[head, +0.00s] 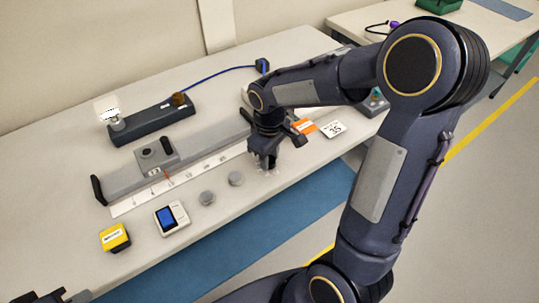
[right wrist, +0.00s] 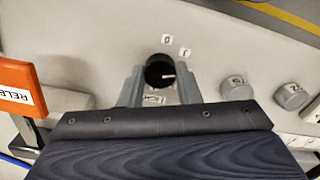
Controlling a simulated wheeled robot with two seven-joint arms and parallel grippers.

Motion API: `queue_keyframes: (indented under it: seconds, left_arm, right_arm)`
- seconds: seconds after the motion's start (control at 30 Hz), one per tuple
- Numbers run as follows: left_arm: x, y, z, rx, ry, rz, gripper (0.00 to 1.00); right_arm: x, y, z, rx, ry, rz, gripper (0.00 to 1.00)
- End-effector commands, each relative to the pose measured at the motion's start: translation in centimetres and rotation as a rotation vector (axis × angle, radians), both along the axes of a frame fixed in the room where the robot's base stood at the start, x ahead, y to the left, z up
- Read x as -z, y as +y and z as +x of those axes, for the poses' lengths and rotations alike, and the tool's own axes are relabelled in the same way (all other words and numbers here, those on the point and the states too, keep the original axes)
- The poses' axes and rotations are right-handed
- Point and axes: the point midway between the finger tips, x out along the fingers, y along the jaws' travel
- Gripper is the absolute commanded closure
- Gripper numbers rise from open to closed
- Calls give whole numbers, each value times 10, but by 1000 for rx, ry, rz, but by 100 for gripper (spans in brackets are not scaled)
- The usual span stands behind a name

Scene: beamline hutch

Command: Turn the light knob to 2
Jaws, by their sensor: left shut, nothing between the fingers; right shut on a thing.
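The light knob (right wrist: 157,71) is round and dark with a white pointer line. In the right wrist view it sits between the fingers of my right gripper (right wrist: 160,82), which is shut on it. The pointer aims to the right, below the label 1 (right wrist: 184,53); the label 0 (right wrist: 167,40) is above the knob. No label 2 shows; a finger may cover it. A partly hidden light label (right wrist: 155,99) lies below the knob. In the head view my right gripper (head: 268,166) reaches down at the table's front edge and hides the knob. My left gripper (head: 62,297) is shut and empty at the bottom left, partly cut off.
Two grey cylinders (head: 207,198) (head: 235,179) stand left of my right gripper. A blue-screened meter (head: 172,217) and yellow box (head: 115,237) are further left. A grey rail (head: 122,181) with a scale lies behind. An orange release part (right wrist: 16,76) and 35 card (head: 334,129) are close by.

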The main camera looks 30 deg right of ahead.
Motion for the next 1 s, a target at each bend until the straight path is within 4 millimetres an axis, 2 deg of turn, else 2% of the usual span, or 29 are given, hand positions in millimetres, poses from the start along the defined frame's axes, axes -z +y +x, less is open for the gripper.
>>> queue_keyframes:
  seconds: [0.4,1.0]
  left_arm:
    - [0,0,0,0,0,0,100]
    - [0,0,0,0,0,0,100]
  right_arm:
    - [0,0,1,259,-2,1,93]
    - [0,0,1,328,-2,1,93]
